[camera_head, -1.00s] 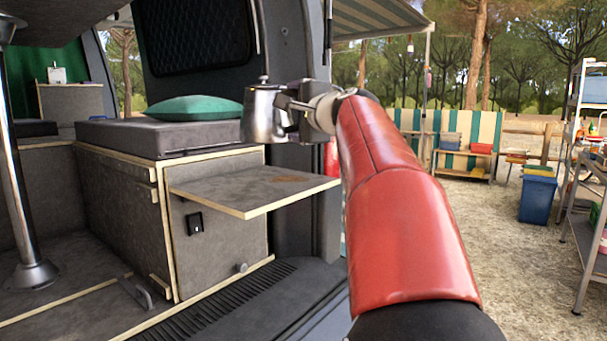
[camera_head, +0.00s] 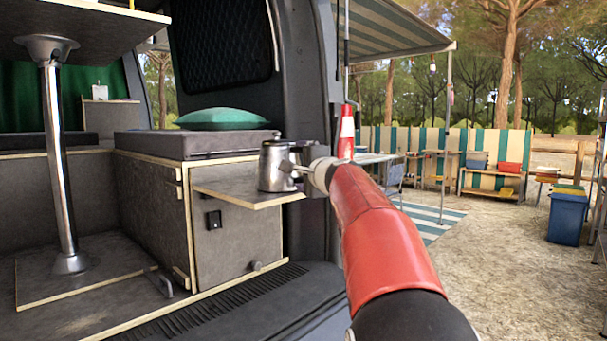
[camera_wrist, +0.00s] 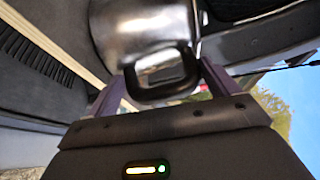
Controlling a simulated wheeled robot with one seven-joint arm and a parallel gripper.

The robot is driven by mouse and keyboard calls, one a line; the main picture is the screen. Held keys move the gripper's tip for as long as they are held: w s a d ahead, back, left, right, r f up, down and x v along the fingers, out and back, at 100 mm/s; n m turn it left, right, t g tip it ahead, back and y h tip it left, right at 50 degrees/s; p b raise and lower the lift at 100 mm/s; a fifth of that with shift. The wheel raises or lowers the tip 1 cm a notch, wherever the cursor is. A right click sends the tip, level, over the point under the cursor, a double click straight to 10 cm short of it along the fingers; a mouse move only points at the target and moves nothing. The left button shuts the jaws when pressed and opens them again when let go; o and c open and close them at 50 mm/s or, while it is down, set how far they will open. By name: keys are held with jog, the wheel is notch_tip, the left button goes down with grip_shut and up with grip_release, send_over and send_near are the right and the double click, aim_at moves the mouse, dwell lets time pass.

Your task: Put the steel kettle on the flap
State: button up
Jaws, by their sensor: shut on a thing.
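The steel kettle (camera_head: 273,168) is upright at the right end of the wooden flap (camera_head: 233,192), which sticks out level from the grey cabinet in the van. The kettle's base appears at the height of the flap's top; I cannot tell whether it touches. My gripper (camera_head: 301,174) is at the kettle's right side, shut on its handle. In the wrist view my gripper (camera_wrist: 160,85) has a finger on each side of the dark handle (camera_wrist: 168,91), and the kettle's shiny body (camera_wrist: 145,28) is beyond it.
A grey cushion bench with a green pillow (camera_head: 228,118) is behind the flap. A metal table post (camera_head: 58,165) stands at the left. The van's door pillar (camera_head: 305,110) rises close behind the kettle. The left part of the flap is clear.

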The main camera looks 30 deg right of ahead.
jog(key=o, duration=1.3)
jog(key=shift+r, duration=0.15)
jog(key=s+b, duration=0.1)
jog(key=s, duration=0.3)
jog(key=s+b, duration=0.1)
jog(key=s, duration=0.3)
jog(key=s+a+b, duration=0.1)
jog(key=s, duration=0.3)
